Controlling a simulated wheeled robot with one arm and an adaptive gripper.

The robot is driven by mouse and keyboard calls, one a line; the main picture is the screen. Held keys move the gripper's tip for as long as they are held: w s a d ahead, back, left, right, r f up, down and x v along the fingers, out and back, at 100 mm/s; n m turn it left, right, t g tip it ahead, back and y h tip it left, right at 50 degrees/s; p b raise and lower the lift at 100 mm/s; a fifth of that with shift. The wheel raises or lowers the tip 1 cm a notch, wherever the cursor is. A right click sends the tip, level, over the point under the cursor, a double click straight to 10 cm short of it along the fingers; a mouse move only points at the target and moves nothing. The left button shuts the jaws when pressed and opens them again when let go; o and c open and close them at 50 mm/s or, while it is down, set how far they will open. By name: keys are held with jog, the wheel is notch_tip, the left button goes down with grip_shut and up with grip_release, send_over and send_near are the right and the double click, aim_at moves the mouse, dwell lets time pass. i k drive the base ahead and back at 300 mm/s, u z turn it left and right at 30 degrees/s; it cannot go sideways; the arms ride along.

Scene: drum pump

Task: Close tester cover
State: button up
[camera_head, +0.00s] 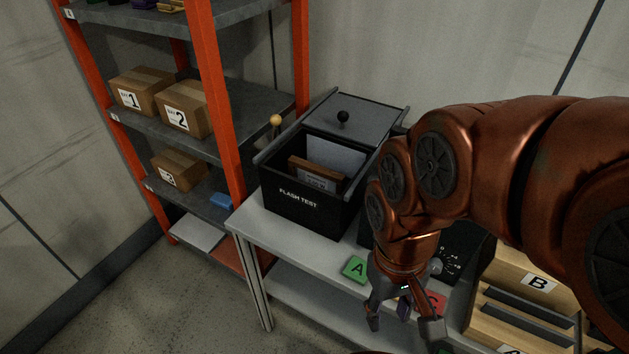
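The tester (303,208) is a black box marked "FLASH TEST" on the grey table. Its grey flat cover (368,122) sits toward the back between two side rails and bears a black ball knob (343,117). The front part of the box is uncovered. A brown block with a label (316,174) shows inside, before a grey panel (336,155). My gripper (403,324) is low at the table's front, right of the tester and apart from it. Its fingers point down and are spread. A small dark purple thing (404,306) shows between them; I cannot tell whether it is touched.
A yellow ball-topped lever (276,121) stands at the tester's left. A green "A" tile (356,268) and a red tile (436,301) lie near my gripper. A wooden "B" organizer (537,283) is at right. An orange shelf (217,85) with boxes stands left. My arm hides the right side.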

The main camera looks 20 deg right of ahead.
aim_at(367, 123)
jog(key=k, duration=0.65)
jog(key=u, duration=0.7)
jog(key=i, duration=1.4)
jog(key=z, duration=0.35)
